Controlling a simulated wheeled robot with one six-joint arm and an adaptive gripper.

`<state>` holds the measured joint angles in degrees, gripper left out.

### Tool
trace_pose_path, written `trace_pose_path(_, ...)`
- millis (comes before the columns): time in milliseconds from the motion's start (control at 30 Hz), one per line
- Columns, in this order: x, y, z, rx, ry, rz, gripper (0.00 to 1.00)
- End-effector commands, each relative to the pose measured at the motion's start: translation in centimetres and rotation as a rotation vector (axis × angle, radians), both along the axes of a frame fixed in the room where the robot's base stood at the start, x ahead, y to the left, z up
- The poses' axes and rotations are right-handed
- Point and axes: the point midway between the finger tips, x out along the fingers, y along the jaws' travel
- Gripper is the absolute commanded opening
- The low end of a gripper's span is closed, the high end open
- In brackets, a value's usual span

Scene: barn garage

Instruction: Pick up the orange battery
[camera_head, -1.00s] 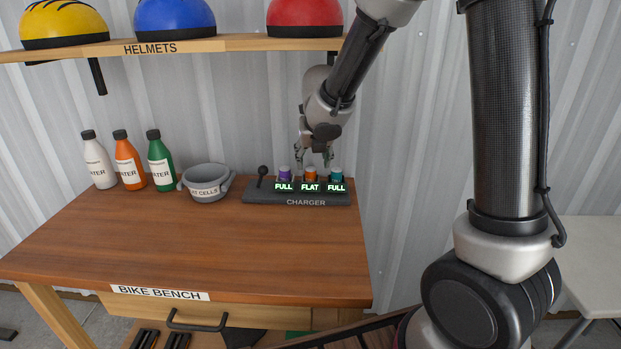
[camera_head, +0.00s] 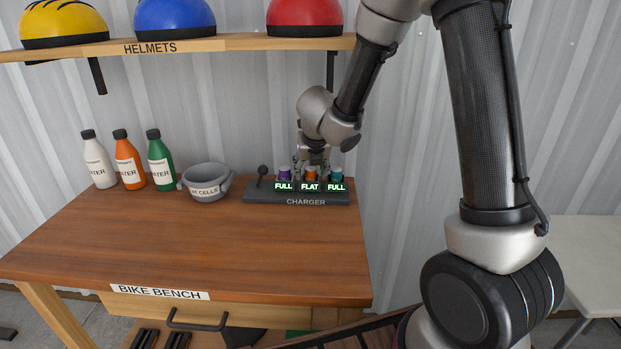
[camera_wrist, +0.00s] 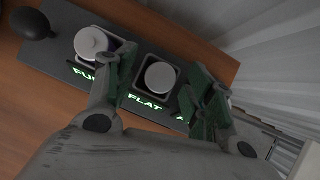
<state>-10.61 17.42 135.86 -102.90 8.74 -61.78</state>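The orange battery (camera_head: 311,174) stands upright in the middle slot of the dark charger (camera_head: 301,198), above a lit "FLAT" label. In the wrist view its round pale top (camera_wrist: 160,76) shows between my fingers. My gripper (camera_head: 313,158) is open and points down over it, one finger on each side. In the wrist view, the gripper (camera_wrist: 163,88) has a gap between each finger and the battery. A purple battery (camera_head: 285,172) stands to its left and a teal battery (camera_head: 336,173) to its right, both labelled "FULL". The teal one is mostly hidden in the wrist view.
A dark knobbed lever (camera_head: 262,172) stands on the charger's left end. A grey cup (camera_head: 206,181) labelled "cells" and several bottles (camera_head: 128,160) stand further left. A helmet shelf (camera_head: 180,46) hangs above. The bench (camera_head: 190,245) is clear in front.

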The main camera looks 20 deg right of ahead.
Motion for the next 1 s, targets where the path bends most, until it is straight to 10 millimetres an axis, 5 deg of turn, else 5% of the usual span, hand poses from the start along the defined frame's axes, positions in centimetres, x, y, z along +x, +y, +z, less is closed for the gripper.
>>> trace_pose_path(33, 0.0, 0.0, 0.0, 0.000, 0.000, 0.000, 0.43)
trace_pose_path(267, 0.0, 0.0, 0.0, 0.000, 0.000, 0.000, 0.01)
trace_pose_path(1000, 0.1, 0.1, 1.8, 0.001, -0.003, 0.000, 0.01)
